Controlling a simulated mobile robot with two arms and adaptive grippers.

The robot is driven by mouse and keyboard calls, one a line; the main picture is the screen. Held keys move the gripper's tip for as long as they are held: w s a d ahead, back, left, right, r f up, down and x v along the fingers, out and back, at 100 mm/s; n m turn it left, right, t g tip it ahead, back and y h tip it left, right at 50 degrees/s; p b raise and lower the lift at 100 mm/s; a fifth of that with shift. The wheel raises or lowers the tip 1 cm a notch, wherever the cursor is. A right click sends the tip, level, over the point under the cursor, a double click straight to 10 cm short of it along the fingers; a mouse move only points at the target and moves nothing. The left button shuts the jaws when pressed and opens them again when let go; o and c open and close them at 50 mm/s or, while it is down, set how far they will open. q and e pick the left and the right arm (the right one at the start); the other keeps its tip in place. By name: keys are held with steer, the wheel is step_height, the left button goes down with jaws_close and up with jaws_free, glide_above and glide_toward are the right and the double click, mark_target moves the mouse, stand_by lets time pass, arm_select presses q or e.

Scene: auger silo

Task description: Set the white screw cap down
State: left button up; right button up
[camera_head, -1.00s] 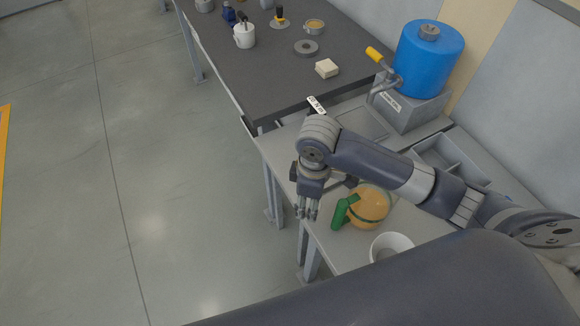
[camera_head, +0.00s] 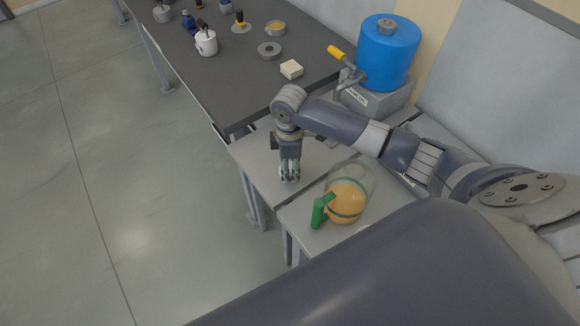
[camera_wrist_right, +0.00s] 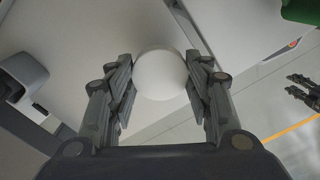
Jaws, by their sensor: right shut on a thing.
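The white screw cap (camera_wrist_right: 160,75) shows as a smooth round white shape between the fingers of my right gripper (camera_wrist_right: 161,88) in the right wrist view. The fingers are shut on it from both sides. In the head view my right gripper (camera_head: 289,178) points down over the light grey table (camera_head: 262,172); the cap cannot be made out there. Whether the cap touches the table cannot be told. Dark finger-like parts at the right edge of the wrist view (camera_wrist_right: 303,90) may be my left gripper; their state is unclear.
A blue drum (camera_head: 387,55) on a grey base with a yellow-handled crank stands behind. A dark table (camera_head: 240,90) holds a mug, a pale block and other items.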

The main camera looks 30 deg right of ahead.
mark_target(290, 165)
steer(key=shift+w+d, duration=0.35)
steer(key=shift+w, duration=0.2)
step_height(290, 165, down, 3)
steer(key=shift+s+r+p, duration=0.1)
steer(key=shift+r+p, duration=0.05)
steer(key=shift+p, duration=0.4)
steer(key=shift+f, duration=0.5)
steer(key=o, duration=1.5)
steer(key=shift+f, duration=0.1)
step_height(290, 165, up, 12)
steer(key=shift+r+b, duration=0.15)
steer(key=shift+b, duration=0.5)
